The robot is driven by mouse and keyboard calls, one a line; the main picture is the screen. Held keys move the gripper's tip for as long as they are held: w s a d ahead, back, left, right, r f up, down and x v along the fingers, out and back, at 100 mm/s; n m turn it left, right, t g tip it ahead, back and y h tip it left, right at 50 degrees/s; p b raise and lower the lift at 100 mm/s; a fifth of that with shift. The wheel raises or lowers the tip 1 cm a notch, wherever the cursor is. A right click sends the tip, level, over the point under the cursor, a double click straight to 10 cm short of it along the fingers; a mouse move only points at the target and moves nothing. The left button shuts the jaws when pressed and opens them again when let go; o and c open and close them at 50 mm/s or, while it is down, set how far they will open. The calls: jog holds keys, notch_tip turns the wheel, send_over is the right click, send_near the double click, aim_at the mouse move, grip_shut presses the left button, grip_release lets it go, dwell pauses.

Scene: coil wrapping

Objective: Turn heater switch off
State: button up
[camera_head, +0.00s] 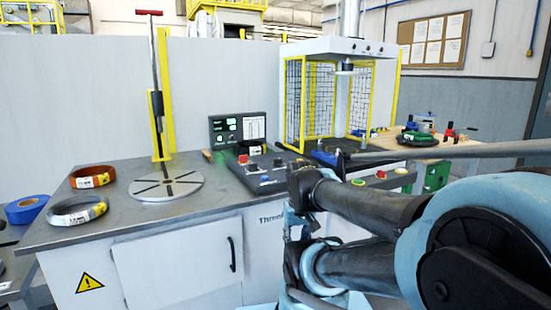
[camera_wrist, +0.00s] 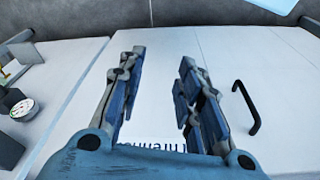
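I cannot tell for certain which control is the heater switch. A black control panel (camera_head: 262,170) with small switches and a red button lies on the bench top, in front of a small display (camera_head: 238,130). Small knobs (camera_head: 367,49) also sit on the white head of the caged machine (camera_head: 340,90). My gripper (camera_wrist: 163,58) is open and empty in the wrist view, its two blue-grey fingers apart in front of the white cabinet front (camera_wrist: 222,65). The fingers are not clear in the head view. No switch shows clearly in the wrist view.
A turntable (camera_head: 153,187) with a tall red-handled lever (camera_head: 158,80) stands left on the grey bench (camera_head: 120,228). Wire coils (camera_head: 92,177) lie beside it. A black door handle (camera_head: 232,254) sticks out of the cabinet. My arm covers the bench's right front.

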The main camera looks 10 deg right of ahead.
notch_tip(320, 180, up, 34)
jog(key=m+g, duration=0.2)
jog(key=m, duration=1.3)
send_over(278, 162)
jog(key=f, duration=1.6)
jog(key=shift+w+a+f, duration=0.25)
jog(key=shift+w+f, duration=0.05)
jog(key=shift+w, duration=0.05)
jog(key=shift+c, duration=0.6)
grip_shut()
